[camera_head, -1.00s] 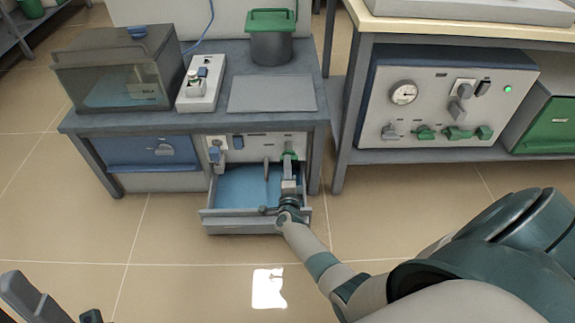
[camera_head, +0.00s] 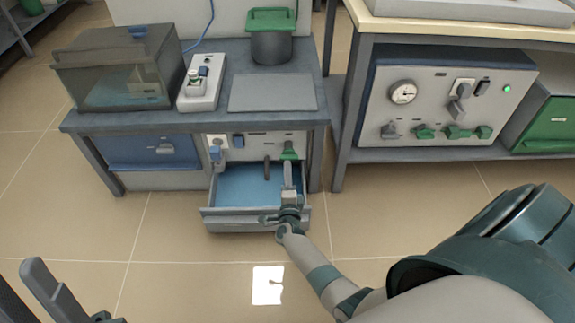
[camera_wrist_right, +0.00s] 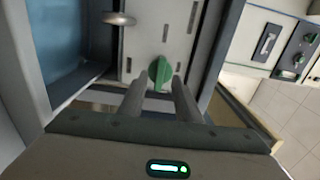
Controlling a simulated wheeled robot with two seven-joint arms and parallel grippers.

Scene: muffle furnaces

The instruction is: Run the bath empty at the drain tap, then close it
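The green drain tap handle (camera_head: 288,151) sits on the light panel under the left bench. It also shows in the right wrist view (camera_wrist_right: 160,73). The lidded bath (camera_head: 118,75) with see-through walls stands on the bench above, to the left. An open grey drawer-like tray (camera_head: 240,221) with a blue inside lies below the panel. My right gripper (camera_head: 288,177) reaches over the tray toward the handle. Its two fingers (camera_wrist_right: 160,88) are apart, with the handle at or just beyond their tips; contact cannot be told. My left gripper (camera_head: 75,305) is open and empty at the lower left.
A grey spout (camera_head: 267,169) hangs beside the handle. A white switch box (camera_head: 203,82) and a green-lidded pot (camera_head: 270,38) stand on the bench. Another control panel (camera_head: 445,105) with green knobs is at right. The floor in front is clear.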

